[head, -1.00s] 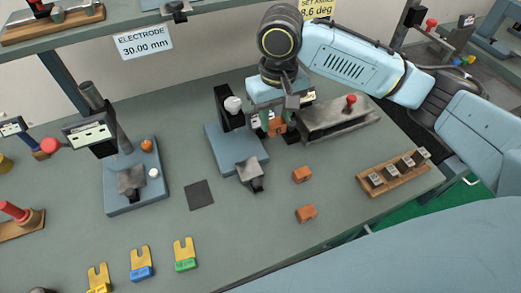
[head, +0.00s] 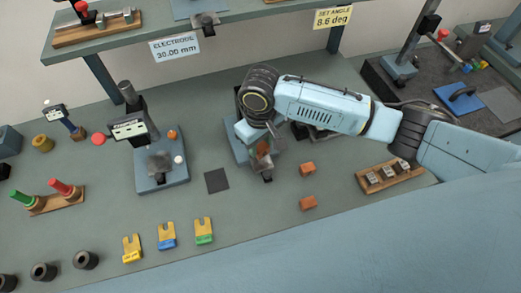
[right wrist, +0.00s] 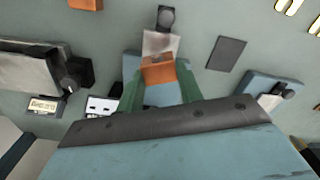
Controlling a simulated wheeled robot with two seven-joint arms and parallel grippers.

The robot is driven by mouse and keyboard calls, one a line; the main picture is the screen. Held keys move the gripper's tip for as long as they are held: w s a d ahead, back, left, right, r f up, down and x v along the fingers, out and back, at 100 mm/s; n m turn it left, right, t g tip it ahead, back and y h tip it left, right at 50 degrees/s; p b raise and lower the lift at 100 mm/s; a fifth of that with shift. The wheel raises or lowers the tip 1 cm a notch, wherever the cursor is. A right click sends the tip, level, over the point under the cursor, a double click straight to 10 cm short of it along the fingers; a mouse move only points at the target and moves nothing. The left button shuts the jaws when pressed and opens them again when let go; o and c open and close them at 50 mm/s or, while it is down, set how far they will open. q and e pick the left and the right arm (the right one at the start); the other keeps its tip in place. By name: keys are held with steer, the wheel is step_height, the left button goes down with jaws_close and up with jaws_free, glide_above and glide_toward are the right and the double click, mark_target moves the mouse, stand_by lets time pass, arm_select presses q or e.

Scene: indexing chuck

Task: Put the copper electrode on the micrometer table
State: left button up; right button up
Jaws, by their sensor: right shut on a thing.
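The copper electrode (right wrist: 158,74) is an orange-brown block held between the green fingertips of my right gripper (right wrist: 158,90). In the head view the right gripper (head: 262,152) and the electrode (head: 262,146) are over the middle blue-based stand (head: 232,146). A grey block with a dark knob, which looks like the micrometer table (right wrist: 160,44), is on that stand just beyond the electrode in the wrist view. The electrode overlaps its near edge there; I cannot tell whether they touch. The gripper and arm hide much of the stand. My left gripper is not in view.
Two loose copper blocks (head: 307,168) (head: 308,202) lie right of the stand. A wooden rack (head: 390,175) stands farther right. A dark square pad (head: 216,180) and another blue-based stand with a display (head: 175,175) are to the left. A shelf (head: 120,28) overhangs the back.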

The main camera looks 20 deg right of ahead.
mark_target(260, 146)
steer(key=shift+f, duration=1.9)
steer(key=shift+f, duration=0.1)
steer(key=o, duration=1.2)
step_height(260, 146, up, 12)
steer(key=shift+r, duration=0.15)
